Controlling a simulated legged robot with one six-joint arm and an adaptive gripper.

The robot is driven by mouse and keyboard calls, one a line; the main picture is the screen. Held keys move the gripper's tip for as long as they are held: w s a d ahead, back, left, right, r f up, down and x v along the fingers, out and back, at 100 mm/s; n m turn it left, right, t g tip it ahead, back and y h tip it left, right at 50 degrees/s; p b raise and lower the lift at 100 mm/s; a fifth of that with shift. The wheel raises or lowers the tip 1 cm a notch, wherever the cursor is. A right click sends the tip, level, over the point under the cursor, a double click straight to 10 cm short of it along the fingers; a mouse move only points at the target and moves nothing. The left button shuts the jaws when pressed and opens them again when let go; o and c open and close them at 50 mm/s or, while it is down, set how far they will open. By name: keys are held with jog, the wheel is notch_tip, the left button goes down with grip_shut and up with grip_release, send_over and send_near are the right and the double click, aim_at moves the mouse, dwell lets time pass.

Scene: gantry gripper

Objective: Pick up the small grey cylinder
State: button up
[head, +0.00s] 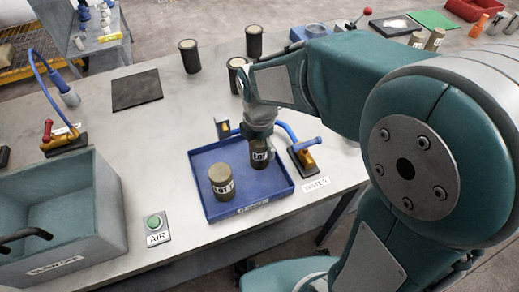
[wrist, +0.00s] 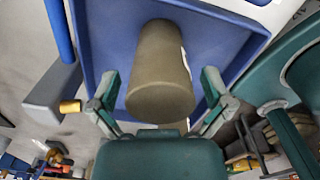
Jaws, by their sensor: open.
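Two grey-brown cylinders with white labels stand in the blue tray (head: 222,213). The left cylinder (head: 222,185) looks wider and stands clear. The other cylinder (head: 257,158) looks narrower and is partly hidden beneath my gripper (head: 259,138). In the wrist view this cylinder (wrist: 161,72) lies between the two spread fingers of my gripper (wrist: 160,82), with gaps on both sides. My gripper is open and does not appear to touch it. The tray also shows in the wrist view (wrist: 100,35).
An AIR button box (head: 154,226) and a grey bin (head: 60,222) are to the left. Dark cylinders (head: 190,56) stand behind.

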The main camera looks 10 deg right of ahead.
jog(key=shift+a+f, duration=0.2)
jog(key=shift+f, duration=0.4)
jog(key=shift+d, duration=0.15)
jog(key=c, duration=1.1)
jog(key=shift+c, duration=0.2)
jog(key=shift+r, duration=0.15)
